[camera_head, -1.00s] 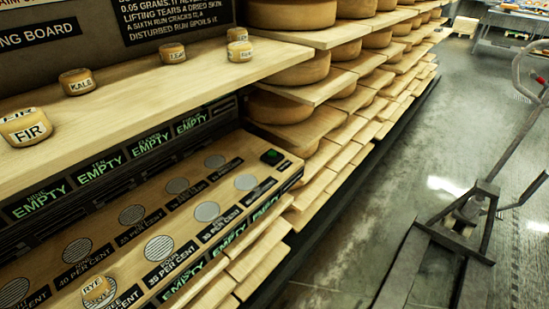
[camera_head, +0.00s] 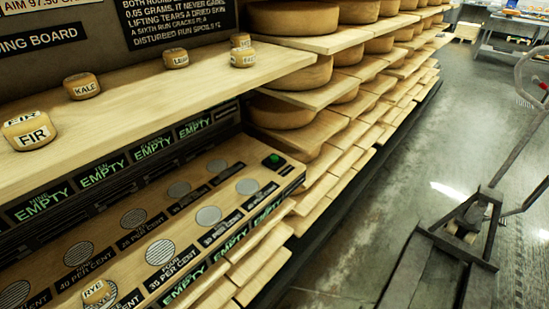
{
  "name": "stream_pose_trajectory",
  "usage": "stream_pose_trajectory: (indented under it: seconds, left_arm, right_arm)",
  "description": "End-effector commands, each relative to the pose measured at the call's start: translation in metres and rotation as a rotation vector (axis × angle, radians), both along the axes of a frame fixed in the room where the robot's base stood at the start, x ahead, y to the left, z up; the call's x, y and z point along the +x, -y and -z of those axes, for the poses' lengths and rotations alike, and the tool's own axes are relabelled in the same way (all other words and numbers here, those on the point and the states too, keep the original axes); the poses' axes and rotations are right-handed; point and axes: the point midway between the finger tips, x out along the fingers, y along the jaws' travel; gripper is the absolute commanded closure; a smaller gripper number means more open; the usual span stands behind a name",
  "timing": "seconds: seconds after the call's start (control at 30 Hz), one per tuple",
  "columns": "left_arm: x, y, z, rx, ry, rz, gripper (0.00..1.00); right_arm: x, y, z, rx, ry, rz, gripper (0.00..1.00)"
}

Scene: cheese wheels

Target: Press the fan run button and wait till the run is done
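The fan run button (camera_head: 273,160) is a green button on a dark square base at the far right end of the lower shelf board. Nothing touches it. The lower board (camera_head: 228,167) carries round grey vents with per cent labels. A small cheese labelled RYE (camera_head: 97,291) sits on a vent at the near left end. Several green-lettered displays along the shelf fronts read EMPTY (camera_head: 195,127). Neither of my grippers shows in this view.
The upper wooden board (camera_head: 130,90) holds small labelled cheeses, including FIR (camera_head: 29,131), KALE (camera_head: 82,86) and others. Racks of large cheese wheels (camera_head: 290,108) stand to the right. A pallet jack (camera_head: 465,230) stands on the open floor at right.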

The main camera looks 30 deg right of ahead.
Motion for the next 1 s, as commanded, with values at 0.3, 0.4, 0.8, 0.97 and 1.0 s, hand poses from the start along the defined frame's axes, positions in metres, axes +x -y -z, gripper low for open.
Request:
stream_pose_trajectory:
  seconds: [0.3, 0.4, 0.8, 0.97, 1.0]
  left_arm:
    - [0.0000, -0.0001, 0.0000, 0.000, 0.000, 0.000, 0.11]
    - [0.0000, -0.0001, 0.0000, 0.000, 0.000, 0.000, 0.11]
    - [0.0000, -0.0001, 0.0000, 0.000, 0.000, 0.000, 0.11]
    - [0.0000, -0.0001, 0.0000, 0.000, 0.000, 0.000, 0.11]
    - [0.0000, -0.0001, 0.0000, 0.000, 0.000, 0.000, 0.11]
  right_arm:
    - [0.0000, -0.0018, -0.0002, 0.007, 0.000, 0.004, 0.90]
    - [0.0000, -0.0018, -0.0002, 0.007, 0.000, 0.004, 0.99]
    - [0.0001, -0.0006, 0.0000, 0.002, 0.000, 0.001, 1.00]
    - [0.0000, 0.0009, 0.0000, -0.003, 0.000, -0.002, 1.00]
    - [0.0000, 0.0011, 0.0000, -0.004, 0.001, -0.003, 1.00]
